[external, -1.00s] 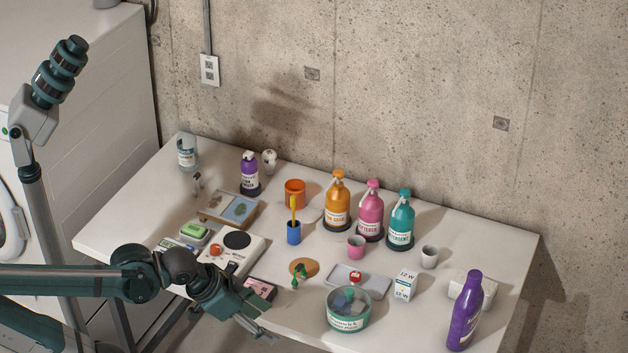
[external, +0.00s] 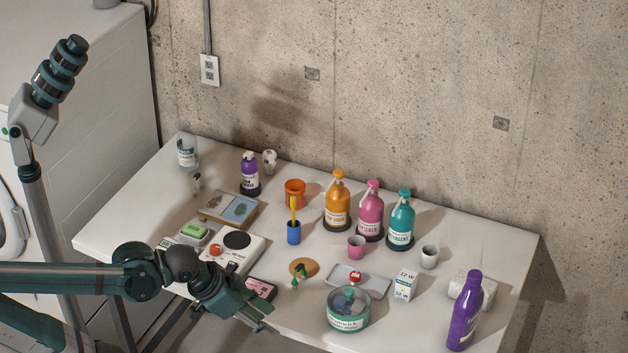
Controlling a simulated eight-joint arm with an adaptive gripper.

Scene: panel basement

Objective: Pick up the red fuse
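A small red and white piece (external: 355,278), which looks like the red fuse, sits on the grey tray (external: 378,286) near the front middle of the table. It is small here, so its details are unclear. My gripper (external: 268,322) is at the table's front edge, left of the tray and clear of the red piece. Its fingers look apart, with nothing seen between them.
A clear tub (external: 348,320) of coloured pieces stands in front of the tray, and a white box (external: 405,285) to its right. A green item on a brown disc (external: 310,267) lies left. Orange (external: 337,205), pink (external: 370,215) and teal (external: 400,222) bottles stand behind.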

